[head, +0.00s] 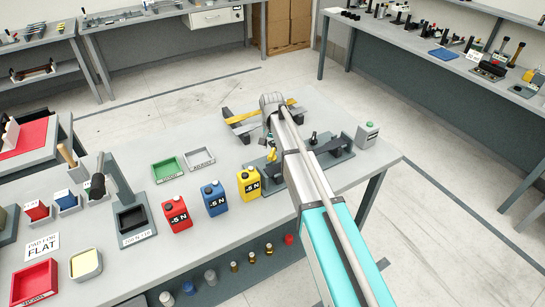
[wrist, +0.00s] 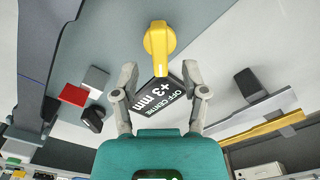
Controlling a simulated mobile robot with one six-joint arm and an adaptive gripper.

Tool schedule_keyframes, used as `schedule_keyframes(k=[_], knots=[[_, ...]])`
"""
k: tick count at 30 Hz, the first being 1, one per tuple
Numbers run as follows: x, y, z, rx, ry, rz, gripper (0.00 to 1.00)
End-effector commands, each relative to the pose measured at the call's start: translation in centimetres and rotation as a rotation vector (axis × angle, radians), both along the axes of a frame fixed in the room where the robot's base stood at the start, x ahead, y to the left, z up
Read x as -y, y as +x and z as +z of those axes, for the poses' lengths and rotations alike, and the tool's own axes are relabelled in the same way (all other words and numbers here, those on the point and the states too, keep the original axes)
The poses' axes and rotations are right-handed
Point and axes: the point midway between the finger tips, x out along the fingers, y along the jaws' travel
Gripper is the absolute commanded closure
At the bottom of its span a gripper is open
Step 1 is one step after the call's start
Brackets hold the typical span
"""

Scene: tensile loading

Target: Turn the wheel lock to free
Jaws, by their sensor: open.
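A yellow knob (wrist: 158,50) with a narrow raised grip shows at the top centre of the wrist view. It looks like the wheel lock, but I see no free or locked mark on it. My gripper (wrist: 160,68) is open, with one finger on each side of the knob's lower end. I see no clear contact, and the gap in depth is hard to judge.
A card reading "OFF CENTRE +3 mm" (wrist: 158,98) lies beyond the fingers. A yellow bar (wrist: 268,130) lies at the right.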

Motion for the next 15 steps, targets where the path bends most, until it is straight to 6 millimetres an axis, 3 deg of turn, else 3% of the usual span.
schedule_keyframes(k=[6,15], knots=[[0.0,0.0,-2.1,0.000,0.000,0.000,0.43],[-0.1,0.0,-3.3,0.000,0.000,0.001,0.43]])
